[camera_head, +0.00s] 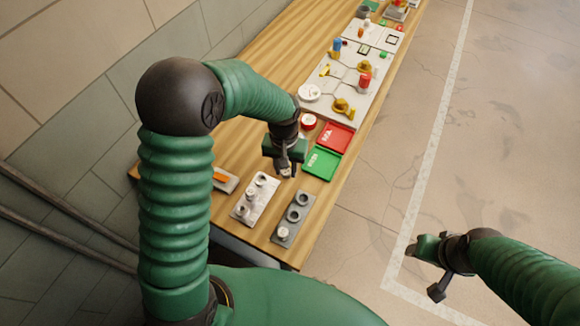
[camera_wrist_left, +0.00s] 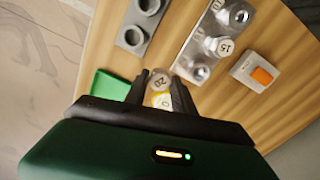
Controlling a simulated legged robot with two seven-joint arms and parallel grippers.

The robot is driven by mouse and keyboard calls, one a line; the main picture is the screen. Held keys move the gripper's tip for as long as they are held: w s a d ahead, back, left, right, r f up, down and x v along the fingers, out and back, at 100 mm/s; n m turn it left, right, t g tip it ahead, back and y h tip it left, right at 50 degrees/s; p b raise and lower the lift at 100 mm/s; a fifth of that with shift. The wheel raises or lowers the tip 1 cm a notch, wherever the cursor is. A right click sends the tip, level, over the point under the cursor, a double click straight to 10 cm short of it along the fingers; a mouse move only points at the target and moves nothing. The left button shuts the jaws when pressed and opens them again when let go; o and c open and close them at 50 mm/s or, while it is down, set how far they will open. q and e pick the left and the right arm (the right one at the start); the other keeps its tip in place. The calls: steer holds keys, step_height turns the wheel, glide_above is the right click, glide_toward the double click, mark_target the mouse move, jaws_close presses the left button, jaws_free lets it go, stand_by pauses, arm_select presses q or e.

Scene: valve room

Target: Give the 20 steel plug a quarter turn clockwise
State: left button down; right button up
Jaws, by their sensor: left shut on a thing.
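My left gripper (camera_head: 287,169) is above the wooden table, between the green tray and the pale plug block. It is shut on the steel plug marked 20 (camera_wrist_left: 160,82), which sits between the two dark fingers in the left wrist view. A yellow patch and a second marking show on the held piece. The plug's lower end is hidden, and I cannot tell its height above the table. The pale block (camera_head: 243,212) holds several steel plugs, one marked 15 (camera_wrist_left: 225,46). My right gripper (camera_head: 422,270) is over the floor, away from the table; its jaw opening is unclear.
A grey block (camera_head: 292,228) with round sockets stands near the table's front end. Beside the pale block is a box with an orange top (camera_head: 221,177). A green tray (camera_head: 321,163) and red tray (camera_head: 336,136) lie beyond, before the panel (camera_head: 345,85) with valves.

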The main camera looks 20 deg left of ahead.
arm_select(q)
steer(key=shift+s+a+f+p, duration=0.15)
steer(key=shift+s+a, duration=0.2)
steer(key=shift+a, duration=0.7)
steer(key=shift+s+a+f+p, duration=0.2)
steer(key=shift+s+a, duration=0.15)
steer(key=shift+a, duration=0.7)
steer(key=shift+s+a+f+p, duration=0.15)
steer(key=shift+s+a, duration=0.2)
steer(key=shift+a, duration=0.7)
steer(key=n, duration=0.3)
steer(key=shift+r+n+p, duration=0.2)
steer(key=shift+n+p, duration=0.1)
steer(key=shift+p, duration=0.05)
steer(key=shift+n+p, duration=0.35)
steer(key=shift+n, duration=0.85)
steer(key=n, duration=0.3)
steer(key=shift+f+p, duration=0.1)
steer(key=shift+p, duration=0.25)
steer(key=shift+f, duration=0.1)
steer(key=shift+s+a+f, duration=0.2)
steer(key=shift+a+f, duration=0.1)
steer(key=shift+a, duration=0.3)
